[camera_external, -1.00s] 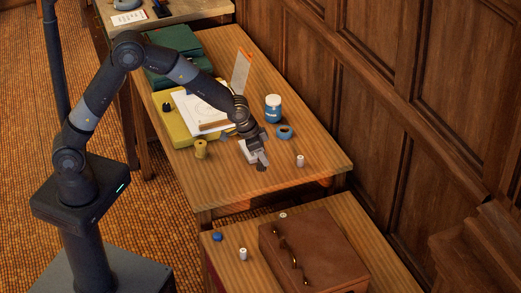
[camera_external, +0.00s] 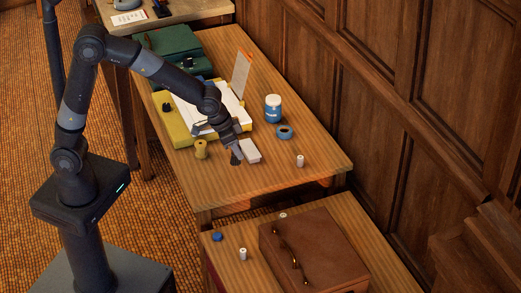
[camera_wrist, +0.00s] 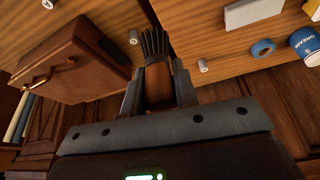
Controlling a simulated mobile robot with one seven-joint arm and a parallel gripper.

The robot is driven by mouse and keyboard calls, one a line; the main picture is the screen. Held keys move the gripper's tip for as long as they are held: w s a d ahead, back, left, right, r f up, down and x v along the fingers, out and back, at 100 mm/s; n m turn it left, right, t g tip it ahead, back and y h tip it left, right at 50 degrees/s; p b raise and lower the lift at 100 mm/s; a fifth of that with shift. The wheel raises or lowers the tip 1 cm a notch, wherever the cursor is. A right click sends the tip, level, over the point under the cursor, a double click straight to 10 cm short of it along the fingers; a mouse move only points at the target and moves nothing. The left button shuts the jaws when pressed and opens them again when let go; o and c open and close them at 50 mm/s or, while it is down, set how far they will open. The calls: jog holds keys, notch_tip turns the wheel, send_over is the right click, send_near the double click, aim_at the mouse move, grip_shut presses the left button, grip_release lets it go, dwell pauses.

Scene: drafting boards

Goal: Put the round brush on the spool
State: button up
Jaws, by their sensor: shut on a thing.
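My gripper (camera_external: 233,147) is shut on the round brush (camera_external: 237,159), whose dark bristles point down over the table in the external view. In the wrist view the brush (camera_wrist: 157,80) shows its brown handle between the fingers of my gripper (camera_wrist: 159,72), with the dark bristles beyond them.
A white block (camera_external: 250,151) lies just right of the brush. A blue tape ring (camera_external: 284,132), a blue jar (camera_external: 273,110) and a small white cylinder (camera_external: 300,161) stand farther right. The table's front is clear.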

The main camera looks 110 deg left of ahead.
jog(key=s+a+r+n+y, duration=0.1)
jog(key=s+r+n, duration=0.1)
jog(key=s, duration=0.6)
jog(key=s+a+r+n, duration=0.1)
jog(key=s+r, duration=0.1)
jog(key=s, duration=0.6)
send_over(202, 143)
notch_tip(202, 143, down, 7)
jog(key=shift+g, duration=0.4)
jog(key=shift+f, duration=2.1)
jog(key=shift+f, duration=0.2)
jog(key=o, duration=1)
jog(key=v, duration=1.2)
jog(key=shift+r, duration=0.2)
